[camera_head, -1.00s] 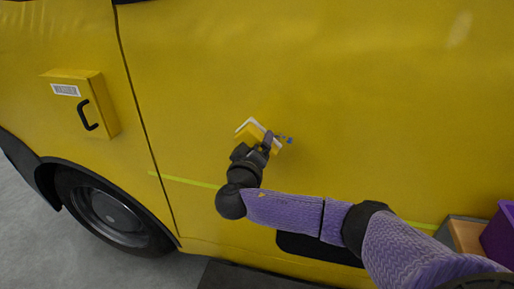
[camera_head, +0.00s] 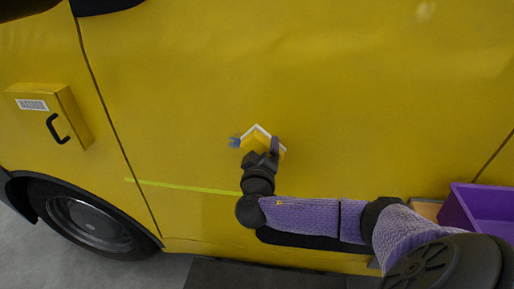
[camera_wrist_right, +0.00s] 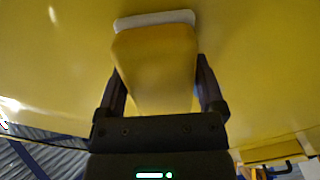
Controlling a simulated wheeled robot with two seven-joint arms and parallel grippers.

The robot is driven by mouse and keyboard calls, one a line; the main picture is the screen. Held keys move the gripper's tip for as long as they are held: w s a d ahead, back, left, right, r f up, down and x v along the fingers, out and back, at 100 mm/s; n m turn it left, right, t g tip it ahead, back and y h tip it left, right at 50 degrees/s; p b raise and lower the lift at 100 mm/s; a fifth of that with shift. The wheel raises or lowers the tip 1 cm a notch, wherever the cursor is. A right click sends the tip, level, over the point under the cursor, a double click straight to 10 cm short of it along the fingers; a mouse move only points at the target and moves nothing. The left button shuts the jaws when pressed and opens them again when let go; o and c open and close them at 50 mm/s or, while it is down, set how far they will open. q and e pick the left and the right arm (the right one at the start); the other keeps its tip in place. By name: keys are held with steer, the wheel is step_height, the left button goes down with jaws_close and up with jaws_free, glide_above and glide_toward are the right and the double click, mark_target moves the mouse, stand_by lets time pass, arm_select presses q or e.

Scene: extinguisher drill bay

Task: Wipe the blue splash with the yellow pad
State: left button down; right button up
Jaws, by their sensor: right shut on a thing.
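The yellow pad (camera_head: 257,141), with a white layer along its far face, is held against or very near the yellow van side. It also shows large in the right wrist view (camera_wrist_right: 155,70). My right gripper (camera_head: 265,152) is shut on the pad, with one dark finger on each side of it in the right wrist view (camera_wrist_right: 161,88). A small patch of the blue splash (camera_head: 235,142) shows on the van panel just left of the pad. Any blue under the pad is hidden. I do not see my left gripper.
The van side (camera_head: 330,90) fills most of the view. A yellow box with a black handle (camera_head: 50,115) sticks out at left, above a wheel (camera_head: 85,220). A purple bin (camera_head: 480,215) stands at lower right. The panel around the pad is clear.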

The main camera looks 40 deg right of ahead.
mark_target(233, 141)
steer(key=shift+w+a+f, duration=0.1)
steer(key=shift+w+a, duration=0.05)
steer(key=shift+w, duration=0.05)
steer(key=shift+w+a+f+b, duration=0.1)
steer(key=shift+w+a+b, duration=0.55)
steer(key=shift+w+b, duration=0.2)
steer(key=shift+w+a+r, duration=0.2)
steer(key=shift+w+a, duration=0.3)
steer(key=shift+w, duration=0.1)
steer(key=shift+w+a+f+b, duration=0.15)
steer(key=shift+w+a+b, duration=0.9)
steer(key=shift+w, duration=0.1)
steer(key=shift+w+a, duration=0.2)
steer(key=shift+w, duration=0.1)
steer(key=shift+s, duration=0.1)
